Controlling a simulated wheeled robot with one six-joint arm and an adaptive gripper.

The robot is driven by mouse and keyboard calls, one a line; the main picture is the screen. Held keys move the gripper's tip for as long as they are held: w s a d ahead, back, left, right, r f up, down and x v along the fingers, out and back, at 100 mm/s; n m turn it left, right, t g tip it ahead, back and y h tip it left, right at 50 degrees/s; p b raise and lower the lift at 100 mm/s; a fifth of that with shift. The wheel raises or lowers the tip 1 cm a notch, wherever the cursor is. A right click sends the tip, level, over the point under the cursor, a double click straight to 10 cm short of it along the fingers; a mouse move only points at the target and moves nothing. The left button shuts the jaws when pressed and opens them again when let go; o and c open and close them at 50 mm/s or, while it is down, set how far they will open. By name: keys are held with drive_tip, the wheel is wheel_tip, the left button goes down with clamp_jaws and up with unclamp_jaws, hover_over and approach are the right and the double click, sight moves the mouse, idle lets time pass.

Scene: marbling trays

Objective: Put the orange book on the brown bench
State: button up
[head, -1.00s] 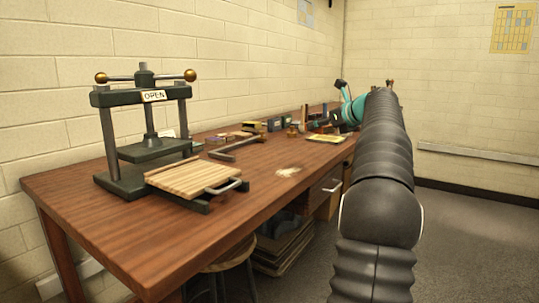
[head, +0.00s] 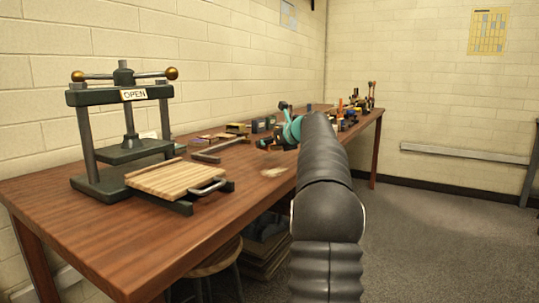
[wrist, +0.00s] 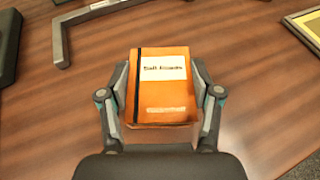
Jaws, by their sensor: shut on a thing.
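The orange book (wrist: 162,90) is upright in the wrist view, with a pale label and a dark strip down its left side. My gripper (wrist: 162,97) is shut on it, one finger at each side edge. The brown bench (head: 105,235) runs along the wall in the head view, and its wood top (wrist: 255,85) lies below the book in the wrist view. I cannot tell how high the book is above it. In the head view my gripper (head: 264,144) is over the bench, and I cannot make out the book there.
A dark press (head: 128,150) with an OPEN sign stands at the bench's left, a slatted wooden board (head: 176,179) before it. A dark bracket-like tool (head: 218,151) and small boxes (head: 236,128) lie farther back. Tools (head: 360,105) crowd the far end. The front left top is clear.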

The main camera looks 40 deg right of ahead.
sight(269, 159)
drive_tip(key=shift+f+b, duration=0.55)
drive_tip(key=shift+f, duration=1.2)
drive_tip(key=shift+f, duration=0.1)
drive_tip(key=o, duration=1.2)
drive_tip(key=shift+c, duration=0.2)
drive_tip(key=shift+s, duration=0.15)
drive_tip(key=v, duration=1.2)
